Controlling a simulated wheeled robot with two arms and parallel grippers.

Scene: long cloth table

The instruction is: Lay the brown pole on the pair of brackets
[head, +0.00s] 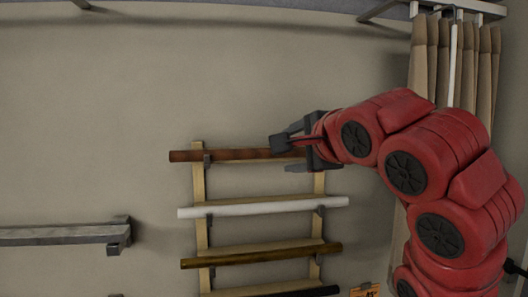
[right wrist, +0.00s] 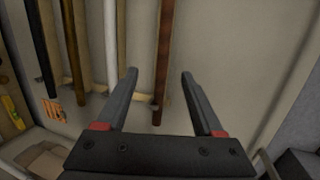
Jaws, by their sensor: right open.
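A reddish-brown pole (head: 230,155) lies across the top of a wooden rack on the wall in the head view. My right gripper (head: 296,153) is open at its right part and covers its right end. In the right wrist view the same pole (right wrist: 164,60) runs between the two open fingers (right wrist: 160,85). I cannot tell whether the fingers reach around it or are short of it. A darker yellowish-brown pole (head: 262,256) rests lower on the rack. A grey bar-like bracket (head: 65,235) juts in at the left; any partner bracket is not clear. My left gripper is out of view.
A white pole (head: 255,207) rests just below the reddish-brown one. A black pole (head: 305,291) is at the bottom edge of the head view. The wooden rack upright (head: 200,235) stands behind them. Curtains (head: 431,50) hang at the upper right. The wall at upper left is clear.

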